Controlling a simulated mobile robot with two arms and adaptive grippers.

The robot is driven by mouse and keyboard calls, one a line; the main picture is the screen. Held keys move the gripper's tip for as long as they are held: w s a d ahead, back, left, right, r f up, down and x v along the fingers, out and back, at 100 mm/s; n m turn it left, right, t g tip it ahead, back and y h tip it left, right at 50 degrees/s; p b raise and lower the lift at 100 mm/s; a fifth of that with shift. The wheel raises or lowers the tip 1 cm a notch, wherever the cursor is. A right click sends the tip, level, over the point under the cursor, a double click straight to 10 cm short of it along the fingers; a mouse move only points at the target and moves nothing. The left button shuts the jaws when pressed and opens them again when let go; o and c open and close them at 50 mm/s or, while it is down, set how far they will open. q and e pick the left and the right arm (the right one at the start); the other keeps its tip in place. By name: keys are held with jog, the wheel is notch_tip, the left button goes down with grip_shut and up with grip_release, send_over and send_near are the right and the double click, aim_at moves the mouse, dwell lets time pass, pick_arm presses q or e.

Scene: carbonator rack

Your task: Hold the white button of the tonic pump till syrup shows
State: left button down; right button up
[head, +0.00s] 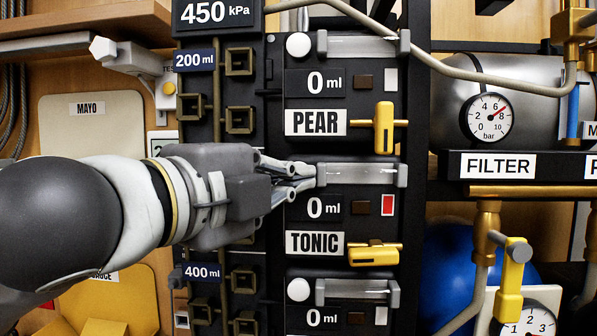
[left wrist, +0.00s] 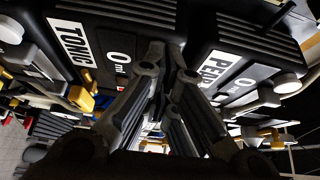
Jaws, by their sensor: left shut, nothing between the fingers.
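The tonic pump (head: 345,205) is a black panel with a TONIC label (head: 314,243), a "0 ml" readout (head: 323,208) and a grey bar-shaped part at its top. Its yellow handle (head: 373,255) lies level. A small red patch (head: 387,205) shows right of the readout. My left gripper (head: 308,178) is shut and empty, fingertips at the upper left corner of this panel. The tonic pump's white button is hidden behind the fingers; I cannot tell whether they touch it. The left wrist view shows the shut fingers (left wrist: 170,68) near the TONIC label (left wrist: 72,42).
The pear pump (head: 315,122) above has its white button (head: 298,45) and an upright yellow handle (head: 384,128). Another pump's white button (head: 298,289) is below. Yellow-brown square fittings (head: 239,121) stand left. A filter tank and gauge (head: 488,118) are right.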

dwell(0.4)
pick_arm(q)
jog(key=shift+w, duration=0.3)
jog(key=shift+s, duration=0.15)
dwell(4.1)
jog(key=shift+s, duration=0.3)
jog(key=s, duration=0.5)
dwell(0.5)
jog(key=shift+w, duration=0.1)
